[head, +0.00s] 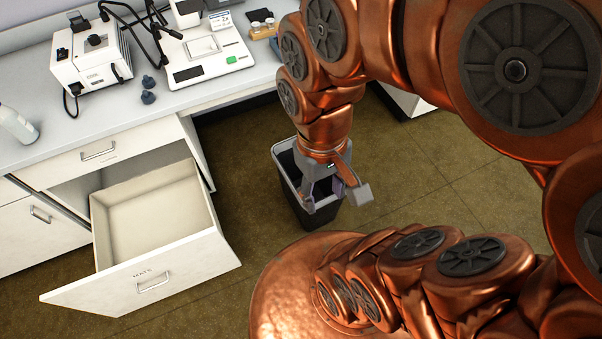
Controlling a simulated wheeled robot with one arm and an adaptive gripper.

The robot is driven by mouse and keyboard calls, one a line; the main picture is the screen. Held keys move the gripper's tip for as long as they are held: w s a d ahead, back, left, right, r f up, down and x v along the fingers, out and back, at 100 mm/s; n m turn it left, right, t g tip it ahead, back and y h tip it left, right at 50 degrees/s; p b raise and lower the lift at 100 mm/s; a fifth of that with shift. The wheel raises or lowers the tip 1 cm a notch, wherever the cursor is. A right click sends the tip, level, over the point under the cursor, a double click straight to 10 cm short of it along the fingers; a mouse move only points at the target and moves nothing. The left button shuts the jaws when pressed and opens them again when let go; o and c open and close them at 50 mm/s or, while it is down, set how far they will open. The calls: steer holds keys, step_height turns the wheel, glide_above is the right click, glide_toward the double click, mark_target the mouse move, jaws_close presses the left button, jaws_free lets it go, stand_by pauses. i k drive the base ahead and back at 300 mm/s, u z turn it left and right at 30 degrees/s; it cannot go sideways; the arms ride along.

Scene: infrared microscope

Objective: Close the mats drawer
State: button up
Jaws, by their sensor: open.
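The mats drawer (180,262) is pulled far out from the bench at the lower left. Its inside looks empty, and its front bears a dark label and a metal handle (153,283). My gripper (338,200) is open and empty, pointing down to the right of the drawer. It is apart from the drawer, in front of a dark bin in the view.
A bin (290,170) stands on the floor right of the drawer. A closed drawer (95,153) sits above the open one. The bench top holds a white instrument (90,60), a balance (205,50) and a bottle (17,125). Floor between drawer and bin is clear.

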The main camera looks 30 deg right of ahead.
mark_target(157, 235)
steer(key=u, duration=2.1)
steer(key=k, duration=1)
steer(key=z, duration=0.15)
steer(key=i, duration=1.35)
steer(key=u, duration=1.1)
steer(key=i, duration=0.3)
steer(key=u, duration=0.3)
